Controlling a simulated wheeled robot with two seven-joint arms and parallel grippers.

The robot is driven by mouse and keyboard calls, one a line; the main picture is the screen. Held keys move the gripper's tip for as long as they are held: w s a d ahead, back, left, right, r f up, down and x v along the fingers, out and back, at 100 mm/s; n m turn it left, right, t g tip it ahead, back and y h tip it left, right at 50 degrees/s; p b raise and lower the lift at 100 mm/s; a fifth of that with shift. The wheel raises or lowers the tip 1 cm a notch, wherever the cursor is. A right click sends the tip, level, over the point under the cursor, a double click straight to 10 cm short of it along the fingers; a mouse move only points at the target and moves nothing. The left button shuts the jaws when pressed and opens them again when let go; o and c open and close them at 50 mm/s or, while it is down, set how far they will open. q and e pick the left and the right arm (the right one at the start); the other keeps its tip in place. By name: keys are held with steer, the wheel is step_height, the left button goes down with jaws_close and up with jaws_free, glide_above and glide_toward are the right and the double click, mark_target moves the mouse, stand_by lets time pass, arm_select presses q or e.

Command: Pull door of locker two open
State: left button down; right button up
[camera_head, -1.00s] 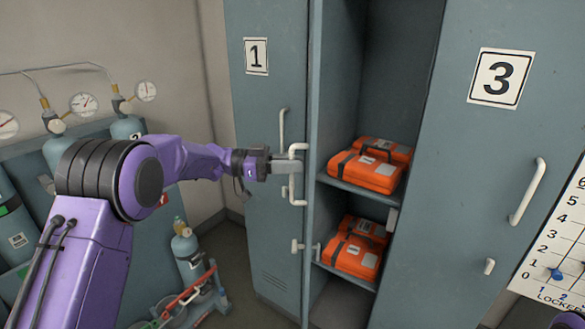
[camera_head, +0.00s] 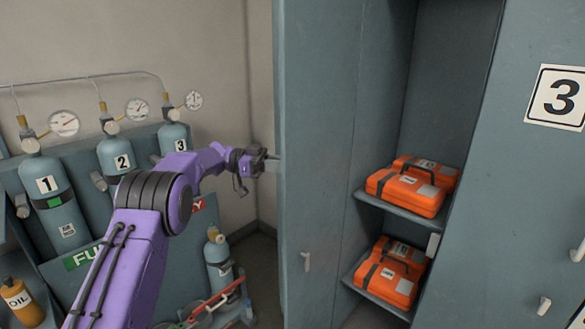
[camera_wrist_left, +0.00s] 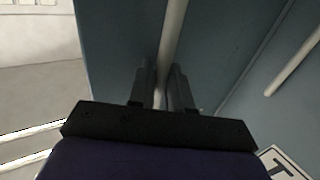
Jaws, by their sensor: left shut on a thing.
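The grey-blue door of locker two (camera_head: 315,140) stands swung wide open in the head view, its inner face showing. The locker's inside (camera_head: 440,90) is exposed to its right. My left gripper (camera_head: 268,157) is at the door's left edge, where the door hides part of the fingertips. In the left wrist view my left gripper (camera_wrist_left: 160,88) is shut on the door handle (camera_wrist_left: 173,45), a pale bar running between the two fingers. My right gripper is not in view.
Orange cases, an upper one (camera_head: 408,190) and a lower one (camera_head: 393,280), rest on the locker's shelves. Locker three's closed door (camera_head: 520,200) is at right. Numbered cylinders (camera_head: 48,195) with gauges stand at left. Another cylinder (camera_head: 219,265) stands on the floor beside a red-handled tool.

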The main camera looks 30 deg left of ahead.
arm_select(q)
steer(key=c, duration=1.4)
jaws_free()
steer(key=shift+o, duration=0.9)
steer(key=shift+w+d, duration=0.1)
steer(key=shift+w, duration=0.05)
steer(key=b+v, duration=0.3)
steer(key=v, duration=0.7)
steer(key=shift+a, duration=0.2)
